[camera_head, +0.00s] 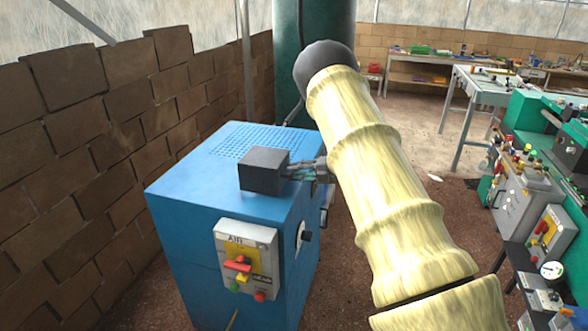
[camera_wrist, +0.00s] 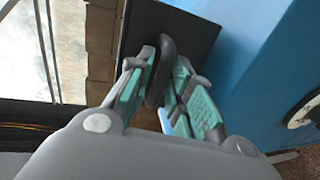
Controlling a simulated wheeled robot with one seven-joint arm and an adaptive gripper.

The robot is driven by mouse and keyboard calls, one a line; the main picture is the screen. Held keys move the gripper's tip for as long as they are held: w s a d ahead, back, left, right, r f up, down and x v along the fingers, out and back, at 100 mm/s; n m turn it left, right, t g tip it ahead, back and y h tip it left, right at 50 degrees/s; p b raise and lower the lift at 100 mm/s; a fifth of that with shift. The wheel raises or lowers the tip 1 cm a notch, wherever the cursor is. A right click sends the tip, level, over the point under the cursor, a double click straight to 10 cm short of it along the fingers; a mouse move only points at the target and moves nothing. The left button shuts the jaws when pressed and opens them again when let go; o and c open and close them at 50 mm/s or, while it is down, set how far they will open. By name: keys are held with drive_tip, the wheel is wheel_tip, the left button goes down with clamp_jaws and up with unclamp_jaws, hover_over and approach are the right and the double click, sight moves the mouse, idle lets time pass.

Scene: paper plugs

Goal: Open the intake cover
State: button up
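The intake cover (camera_head: 264,170) is a dark grey box-like piece on top of the blue machine (camera_head: 180,190), near its front edge. In the wrist view it is a dark flat panel (camera_wrist: 195,35) with a black rounded handle (camera_wrist: 161,70) standing out from it. My gripper (camera_head: 310,169) is at the right side of the cover in the head view. In the wrist view its two teal-padded fingers (camera_wrist: 160,75) lie on either side of the handle, close to it. Whether both pads press on the handle is unclear. The cover's far side is hidden.
A control panel (camera_head: 246,262) with red, yellow and green controls is on the machine's front. A brick wall (camera_head: 100,150) stands close on the left. A bench with equipment (camera_head: 522,190) is on the right. Open floor (camera_head: 425,125) lies behind my arm.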

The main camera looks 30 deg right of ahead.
drive_tip(key=shift+w+a+f, duration=0.15)
drive_tip(key=shift+w+a, duration=0.15)
clamp_jaws()
